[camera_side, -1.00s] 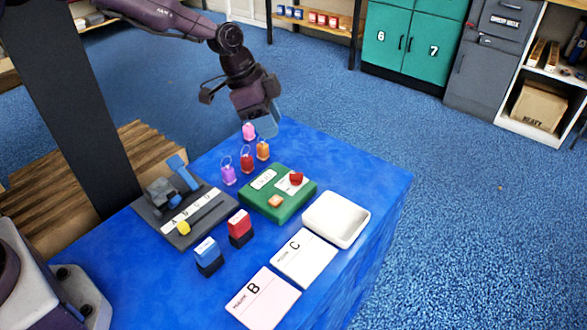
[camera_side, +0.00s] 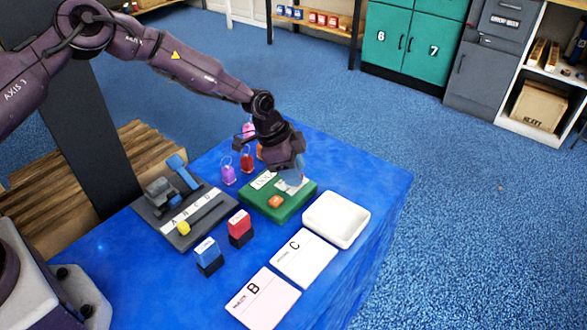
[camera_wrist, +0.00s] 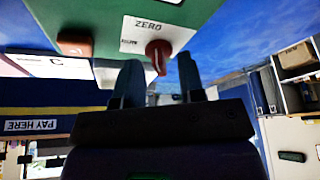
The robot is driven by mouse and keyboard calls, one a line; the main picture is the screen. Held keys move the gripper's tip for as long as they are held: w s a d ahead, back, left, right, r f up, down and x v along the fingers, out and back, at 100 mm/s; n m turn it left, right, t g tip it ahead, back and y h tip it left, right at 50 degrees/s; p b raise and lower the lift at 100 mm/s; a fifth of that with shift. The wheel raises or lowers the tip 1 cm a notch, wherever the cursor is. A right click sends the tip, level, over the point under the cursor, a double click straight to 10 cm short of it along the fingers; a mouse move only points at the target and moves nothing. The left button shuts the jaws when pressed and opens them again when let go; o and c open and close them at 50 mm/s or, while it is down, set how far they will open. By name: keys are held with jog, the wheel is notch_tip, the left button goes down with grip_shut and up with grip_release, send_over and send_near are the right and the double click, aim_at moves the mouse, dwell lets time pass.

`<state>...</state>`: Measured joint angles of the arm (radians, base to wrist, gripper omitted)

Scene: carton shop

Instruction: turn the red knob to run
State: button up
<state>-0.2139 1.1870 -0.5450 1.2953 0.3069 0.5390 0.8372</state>
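The green box (camera_side: 272,205) sits on the blue table, with a white label plate and an orange button (camera_side: 275,201) on top. My gripper (camera_side: 291,180) is over the box's right far part and hides the red knob in the side view. In the wrist view the red knob (camera_wrist: 155,50) shows on its white plate, beside the word "ZERO" and a smaller word too blurred to read. My gripper's two fingers (camera_wrist: 160,80) are apart, with the knob just beyond and between their tips. I see no contact; which mark the knob points at is unclear.
A white tray (camera_side: 363,222) stands close to the box's right. Tagged keys (camera_side: 229,175) stand behind-left, a grey lever panel (camera_side: 205,221) lies left, and red (camera_side: 240,238) and blue (camera_side: 207,263) blocks stand in front. White and pink cards lie at the front.

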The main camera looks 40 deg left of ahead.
jog(key=shift+f, duration=0.1)
grip_shut()
jog(key=shift+n, duration=0.4)
jog(key=n+y, duration=0.1)
jog(key=n, duration=0.2)
jog(key=n+t+y, duration=0.1)
jog(key=n, duration=0.1)
jog(key=shift+s+d+n+t, duration=0.2)
jog(key=shift+n+t, duration=0.1)
jog(key=shift+n, duration=0.1)
jog(key=n+y, duration=0.2)
jog(key=n, duration=0.3)
jog(key=shift+n, duration=0.3)
grip_release()
